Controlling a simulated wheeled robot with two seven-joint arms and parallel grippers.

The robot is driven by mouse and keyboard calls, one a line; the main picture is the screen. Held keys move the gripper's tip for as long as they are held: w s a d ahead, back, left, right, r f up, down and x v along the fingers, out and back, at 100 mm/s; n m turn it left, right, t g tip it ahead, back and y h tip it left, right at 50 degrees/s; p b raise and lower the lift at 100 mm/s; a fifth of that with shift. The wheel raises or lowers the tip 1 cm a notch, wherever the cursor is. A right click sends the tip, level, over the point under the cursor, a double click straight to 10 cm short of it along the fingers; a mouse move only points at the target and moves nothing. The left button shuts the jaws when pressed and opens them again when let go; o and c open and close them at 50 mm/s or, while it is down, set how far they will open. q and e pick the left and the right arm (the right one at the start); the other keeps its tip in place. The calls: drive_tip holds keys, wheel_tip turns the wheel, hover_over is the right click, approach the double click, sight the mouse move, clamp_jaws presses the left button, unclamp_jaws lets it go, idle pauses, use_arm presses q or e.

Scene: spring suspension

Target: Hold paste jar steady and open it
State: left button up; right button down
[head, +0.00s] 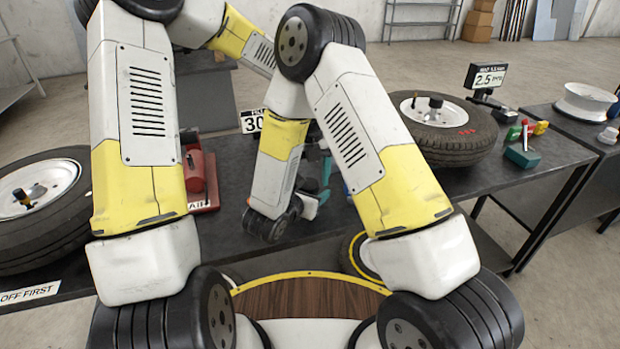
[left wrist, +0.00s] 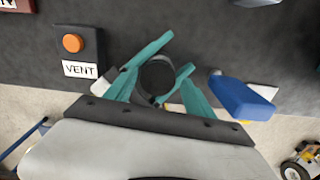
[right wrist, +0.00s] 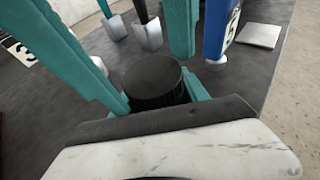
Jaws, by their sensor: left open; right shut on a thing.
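In the head view the left gripper's teal fingers (head: 325,172) are small and partly hidden behind my arms. The jar cannot be made out there.
A red box (head: 197,170) and tyres (head: 450,125) stand on the dark bench (head: 235,150).

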use_arm(q)
drive_tip(key=shift+a, duration=0.1)
use_arm(e)
drive_tip(key=shift+d, duration=0.15)
use_arm(q)
wheel_tip(320, 180, up, 4)
drive_tip(key=shift+r, duration=0.25)
drive_tip(key=shift+c, duration=0.3)
drive_tip(key=m, duration=0.2)
drive_tip(key=shift+s+d+r+m, duration=0.1)
drive_tip(key=shift+s+d+m, duration=0.15)
drive_tip(key=shift+m, duration=0.05)
drive_tip(key=shift+r+m, duration=0.25)
drive_tip(key=shift+m, duration=0.45)
drive_tip(key=r+m, duration=0.2)
drive_tip(key=m, duration=0.1)
drive_tip(key=shift+w+a+r+m, duration=0.15)
drive_tip(key=shift+w+a+m, duration=0.05)
drive_tip(key=shift+m, duration=0.1)
drive_tip(key=shift+f, duration=3.85)
